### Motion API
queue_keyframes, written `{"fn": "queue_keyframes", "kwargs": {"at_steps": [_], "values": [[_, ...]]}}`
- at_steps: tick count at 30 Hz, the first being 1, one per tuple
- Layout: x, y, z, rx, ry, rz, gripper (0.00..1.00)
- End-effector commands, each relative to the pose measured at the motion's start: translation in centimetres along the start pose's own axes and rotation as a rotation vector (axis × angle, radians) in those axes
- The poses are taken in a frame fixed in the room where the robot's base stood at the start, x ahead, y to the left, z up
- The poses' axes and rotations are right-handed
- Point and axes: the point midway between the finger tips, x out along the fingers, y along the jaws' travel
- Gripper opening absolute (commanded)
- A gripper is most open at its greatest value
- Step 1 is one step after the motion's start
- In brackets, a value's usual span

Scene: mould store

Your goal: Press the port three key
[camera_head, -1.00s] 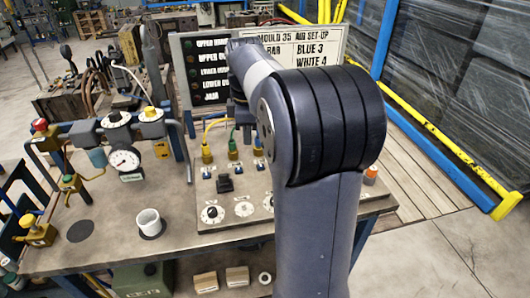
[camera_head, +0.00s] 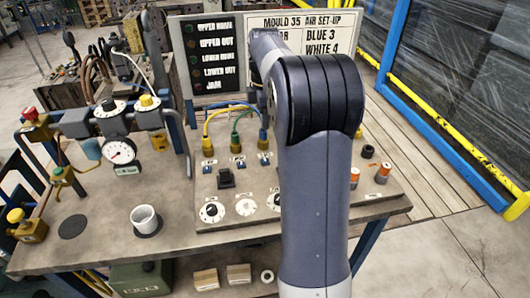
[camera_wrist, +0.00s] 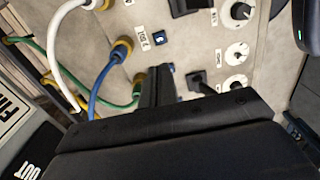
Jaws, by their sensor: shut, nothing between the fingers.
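A small blue key (camera_wrist: 160,38) sits on the pale panel in the wrist view, beside a printed label and the brass fitting of the blue hose (camera_wrist: 104,75). The board reads BLUE 3, so this looks like the port three key; its own label is not clearly legible. In the head view the blue-hose key (camera_head: 265,160) is at the right of a row of similar keys. My gripper (camera_wrist: 160,72) is shut and empty, with its dark fingertips over the panel, a little below the key in the picture. Contact is not visible. My arm hides the gripper in the head view.
Green (camera_wrist: 118,103) and white (camera_wrist: 62,35) hoses arch near my gripper. Dials (camera_wrist: 237,52) and a black switch (camera_head: 226,178) stand on the panel. A white cup (camera_head: 145,219) and gauge assembly (camera_head: 120,151) are at left. The set-up board (camera_head: 300,45) stands behind.

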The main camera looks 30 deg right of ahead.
Motion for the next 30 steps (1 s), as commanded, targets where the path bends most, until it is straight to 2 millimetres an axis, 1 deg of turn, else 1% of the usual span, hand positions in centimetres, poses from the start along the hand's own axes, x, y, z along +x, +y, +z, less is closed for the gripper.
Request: {"fn": "queue_keyframes", "kwargs": {"at_steps": [1, 9, 15, 18, 21, 30], "values": [[1.1, -0.1, 0.0, 0.0, 0.0, -0.006, 0.0], [6.9, -0.1, 0.0, 0.0, 0.0, -0.006, 0.0], [10.3, -0.1, 0.0, 0.0, 0.0, -0.004, 0.0], [11.3, -0.1, 0.0, 0.0, 0.0, -0.002, 0.0], [11.9, -0.1, 0.0, 0.0, 0.0, -0.001, 0.0], [12.2, -0.1, 0.0, 0.0, 0.0, 0.0, 0.0]]}}
